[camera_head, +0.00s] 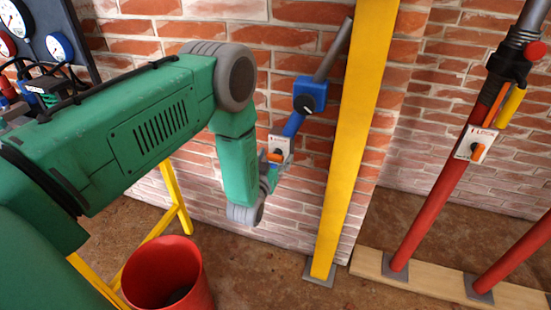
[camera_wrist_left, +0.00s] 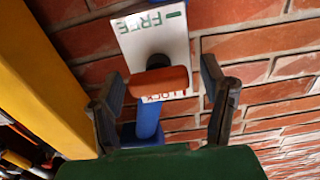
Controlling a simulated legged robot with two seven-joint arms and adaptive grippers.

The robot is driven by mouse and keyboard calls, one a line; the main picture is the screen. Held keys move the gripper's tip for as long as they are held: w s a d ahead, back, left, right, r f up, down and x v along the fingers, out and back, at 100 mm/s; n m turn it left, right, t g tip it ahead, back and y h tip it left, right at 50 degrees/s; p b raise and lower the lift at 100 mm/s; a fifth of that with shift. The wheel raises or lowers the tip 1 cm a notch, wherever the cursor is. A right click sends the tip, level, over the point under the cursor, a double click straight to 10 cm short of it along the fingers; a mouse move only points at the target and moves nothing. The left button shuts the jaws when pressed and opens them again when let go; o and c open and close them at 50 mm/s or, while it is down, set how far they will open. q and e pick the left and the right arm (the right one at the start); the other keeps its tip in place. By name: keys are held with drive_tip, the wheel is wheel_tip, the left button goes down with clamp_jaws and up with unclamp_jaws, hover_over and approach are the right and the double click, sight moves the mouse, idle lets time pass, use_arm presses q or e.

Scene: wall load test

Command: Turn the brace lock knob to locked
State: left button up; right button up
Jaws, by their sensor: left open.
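The orange lock knob (camera_wrist_left: 161,82) sits on a white plate (camera_wrist_left: 150,30) marked FREE at its upper end and LOCK at its lower end. The plate is on the blue brace (camera_head: 309,94) against the brick wall. The bar-shaped knob lies almost level across the wrist view; I cannot tell which mark it points to. My left gripper (camera_wrist_left: 160,76) is open, with one finger on each side of the knob and gaps showing at both ends. In the head view, my left gripper (camera_head: 274,174) partly hides the knob and plate. My right gripper is not in view.
A yellow post (camera_head: 350,150) stands just right of the brace. Red props (camera_head: 430,205) stand on a wooden plank (camera_head: 440,283); one carries a similar plate with an orange knob (camera_head: 478,151). A red bucket (camera_head: 165,270) and gauges (camera_head: 59,46) are at the left.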

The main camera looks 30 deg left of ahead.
use_arm(q)
drive_tip(key=c, duration=1.2)
